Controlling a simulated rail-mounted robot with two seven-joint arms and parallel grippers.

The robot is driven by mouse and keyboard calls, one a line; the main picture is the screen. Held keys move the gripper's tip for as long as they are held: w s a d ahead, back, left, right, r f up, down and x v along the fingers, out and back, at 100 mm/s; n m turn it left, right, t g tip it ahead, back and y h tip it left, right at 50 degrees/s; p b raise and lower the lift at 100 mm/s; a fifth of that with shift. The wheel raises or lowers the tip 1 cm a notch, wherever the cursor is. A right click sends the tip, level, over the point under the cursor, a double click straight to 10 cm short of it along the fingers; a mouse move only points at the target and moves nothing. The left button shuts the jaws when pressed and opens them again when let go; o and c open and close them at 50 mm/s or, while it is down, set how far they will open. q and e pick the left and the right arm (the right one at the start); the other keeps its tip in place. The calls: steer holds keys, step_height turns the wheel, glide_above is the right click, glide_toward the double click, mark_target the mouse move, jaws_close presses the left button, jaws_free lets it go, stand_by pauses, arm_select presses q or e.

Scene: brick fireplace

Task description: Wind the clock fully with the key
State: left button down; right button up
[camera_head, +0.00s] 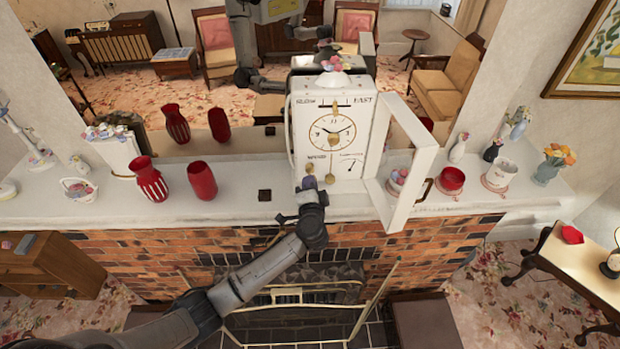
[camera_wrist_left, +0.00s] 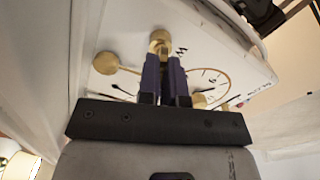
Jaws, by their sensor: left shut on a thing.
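The clock (camera_head: 357,131) is a white box standing on the mantel, with a round dial, "SLOW" and "FAST" lettering at its top and a small gauge at lower right. Its front door (camera_head: 413,162) hangs open to the right. My left gripper (camera_head: 309,183) is at the lower left of the clock front. In the left wrist view, its purple fingers (camera_wrist_left: 165,75) are shut on a brass key (camera_wrist_left: 160,40), whose far end meets the clock front. Whether the key is fully seated is hidden. A brass pendulum (camera_head: 330,178) hangs just right of the gripper. My right gripper is not in view.
Red vases (camera_head: 201,180) stand left of the clock, and a small dark block (camera_head: 264,195) lies nearer to it. A red cup (camera_head: 452,179) and a white cup (camera_head: 499,174) are beyond the open door. A mirror behind reflects the room.

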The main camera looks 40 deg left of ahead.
arm_select(q)
steer(key=shift+a, duration=0.1)
steer(key=shift+w+r+m, duration=0.1)
steer(key=shift+r+m, duration=0.1)
steer(key=shift+m, duration=0.7)
steer(key=shift+a+m, duration=0.15)
steer(key=shift+m, duration=1.05)
steer(key=shift+f, duration=0.2)
